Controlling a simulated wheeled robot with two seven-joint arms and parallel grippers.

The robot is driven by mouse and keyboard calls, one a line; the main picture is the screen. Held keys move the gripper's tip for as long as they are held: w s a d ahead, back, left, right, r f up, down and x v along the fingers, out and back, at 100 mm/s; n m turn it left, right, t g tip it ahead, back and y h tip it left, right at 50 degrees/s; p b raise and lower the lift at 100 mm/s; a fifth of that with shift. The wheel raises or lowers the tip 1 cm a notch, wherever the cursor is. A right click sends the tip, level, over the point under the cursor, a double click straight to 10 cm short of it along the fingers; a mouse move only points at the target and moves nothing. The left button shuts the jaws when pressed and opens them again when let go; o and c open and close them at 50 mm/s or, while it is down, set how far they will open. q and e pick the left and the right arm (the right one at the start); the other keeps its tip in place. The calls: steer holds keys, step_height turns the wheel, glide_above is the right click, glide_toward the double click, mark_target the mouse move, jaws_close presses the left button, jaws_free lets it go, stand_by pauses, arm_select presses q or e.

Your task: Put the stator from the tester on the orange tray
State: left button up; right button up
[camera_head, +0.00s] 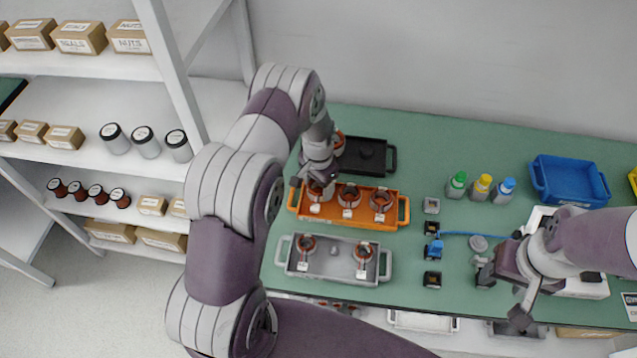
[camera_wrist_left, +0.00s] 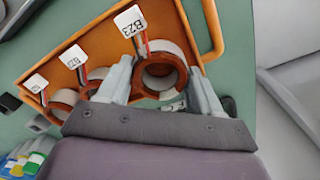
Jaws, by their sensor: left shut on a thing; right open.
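The orange tray (camera_head: 405,213) lies in the middle of the green table and holds a row of copper-and-white stators: one at the left end (camera_head: 316,193), a middle one (camera_head: 349,196) and one at the right (camera_head: 382,202). My left gripper (camera_head: 318,180) is over the tray's left end. In the left wrist view, my left gripper (camera_wrist_left: 160,75) is shut on the stator tagged B23 (camera_wrist_left: 162,78), which sits within the tray's outline; whether it touches the floor is unclear. My right gripper (camera_head: 502,297) is open and empty, in front of the white tester (camera_head: 590,287), which it partly hides.
A grey tray (camera_head: 335,265) with two stators lies in front, and a black tray (camera_head: 372,152) with a stator behind. Capped bottles (camera_head: 480,188), a blue bin (camera_head: 570,180) and small dark blocks (camera_head: 433,250) stand to the right. A shelf (camera_head: 110,180) is at left.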

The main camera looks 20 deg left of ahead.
arm_select(q)
steer(key=shift+f, duration=0.25)
stand_by(0.4)
steer(key=o, duration=1.2)
steer(key=shift+c, duration=0.2)
steer(key=shift+r+p, duration=1.6)
steer(key=shift+r, duration=1)
steer(key=o, duration=0.3)
steer(key=shift+o, duration=0.2)
